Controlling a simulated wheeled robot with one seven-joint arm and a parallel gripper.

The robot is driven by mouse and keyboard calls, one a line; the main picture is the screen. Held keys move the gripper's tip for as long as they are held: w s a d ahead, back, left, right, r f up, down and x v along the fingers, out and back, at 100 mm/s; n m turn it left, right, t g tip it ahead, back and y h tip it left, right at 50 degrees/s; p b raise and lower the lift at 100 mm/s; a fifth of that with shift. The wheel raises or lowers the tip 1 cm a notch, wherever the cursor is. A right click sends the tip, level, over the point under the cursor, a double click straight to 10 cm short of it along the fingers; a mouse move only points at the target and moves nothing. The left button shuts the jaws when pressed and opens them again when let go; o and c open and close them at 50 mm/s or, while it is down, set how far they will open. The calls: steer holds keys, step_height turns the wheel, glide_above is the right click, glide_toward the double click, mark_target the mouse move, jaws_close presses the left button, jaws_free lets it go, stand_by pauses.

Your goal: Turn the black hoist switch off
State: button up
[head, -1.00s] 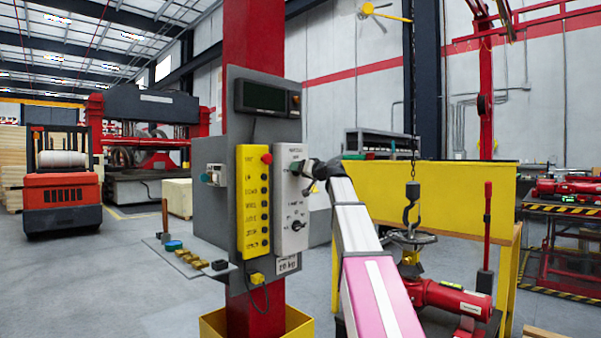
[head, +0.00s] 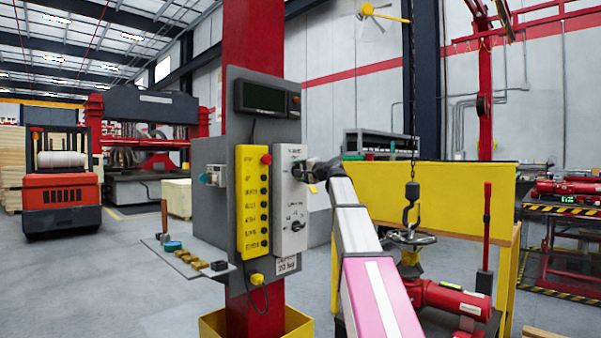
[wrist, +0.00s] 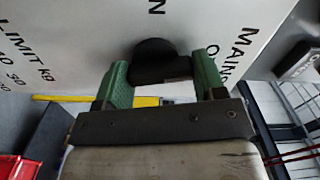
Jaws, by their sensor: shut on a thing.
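The black switch knob (wrist: 158,62) sits on the upper part of the white control box (head: 291,205), beside printed "MAINS" lettering. My gripper (wrist: 162,74) has its two green fingers on either side of the knob and is shut on it. In the head view my gripper (head: 303,172) is at the upper right of the box, and it hides most of the knob there. A second black dial (head: 298,226) is lower on the same box, with "LIMIT kg" print readable in the wrist view.
A yellow button panel (head: 252,200) with a red button stands left of the white box. Above is a dark display (head: 265,97). A hook (head: 411,195) hangs on a chain over a red valve actuator (head: 450,298) at right. A small shelf (head: 190,262) juts out at lower left.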

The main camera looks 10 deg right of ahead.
steer(key=shift+d+m, duration=0.1)
steer(key=shift+m, duration=1.1)
steer(key=o, duration=0.9)
steer(key=v, duration=1)
steer(key=shift+s+d, duration=0.2)
steer(key=shift+s, duration=0.1)
